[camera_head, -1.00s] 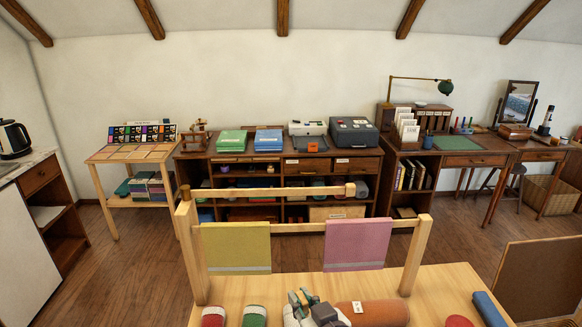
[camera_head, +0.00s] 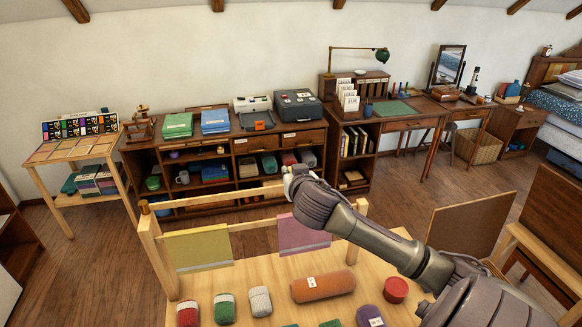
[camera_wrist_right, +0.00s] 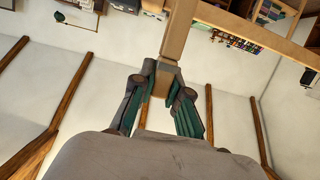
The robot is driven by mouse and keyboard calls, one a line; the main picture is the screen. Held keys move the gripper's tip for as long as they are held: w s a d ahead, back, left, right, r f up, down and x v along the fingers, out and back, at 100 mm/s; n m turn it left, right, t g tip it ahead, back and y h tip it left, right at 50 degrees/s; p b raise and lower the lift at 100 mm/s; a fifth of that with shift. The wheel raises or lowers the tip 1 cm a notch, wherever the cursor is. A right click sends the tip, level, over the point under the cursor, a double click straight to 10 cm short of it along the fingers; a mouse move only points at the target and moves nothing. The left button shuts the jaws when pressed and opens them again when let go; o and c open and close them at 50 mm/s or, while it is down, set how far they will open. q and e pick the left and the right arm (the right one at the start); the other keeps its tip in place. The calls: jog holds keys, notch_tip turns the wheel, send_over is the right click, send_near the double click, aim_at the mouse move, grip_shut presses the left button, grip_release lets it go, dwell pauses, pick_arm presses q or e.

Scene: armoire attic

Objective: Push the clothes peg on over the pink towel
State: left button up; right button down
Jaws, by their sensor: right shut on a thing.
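The pink towel (camera_head: 303,236) hangs over the lower rail of the wooden rack (camera_head: 352,236), towards its right post. Beside it on the left hangs a yellow-green towel (camera_head: 199,248). My right gripper (camera_head: 290,176) is at the free right end of the rack's upper bar (camera_head: 215,197), above the pink towel. In the right wrist view its fingers (camera_wrist_right: 166,92) are shut on a small wooden piece (camera_wrist_right: 161,80) at that bar end, which looks to be the clothes peg. The fingers partly hide it. My left gripper is not in view.
On the table (camera_head: 262,272) in front of the rack lie rolled socks, among them a red one (camera_head: 188,314), and an orange roll (camera_head: 323,286). A red item (camera_head: 396,290) and a purple one (camera_head: 370,316) lie to the right. Shelves stand behind.

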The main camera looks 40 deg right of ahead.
dwell(0.4)
jog(key=b, duration=0.4)
send_over(291, 215)
jog(key=shift+w+f, duration=0.1)
jog(key=shift+f, duration=2.7)
jog(key=shift+p, duration=0.5)
jog(key=shift+f+b, duration=1.95)
jog(key=shift+f, duration=1.1)
jog(key=c, duration=1.1)
grip_release()
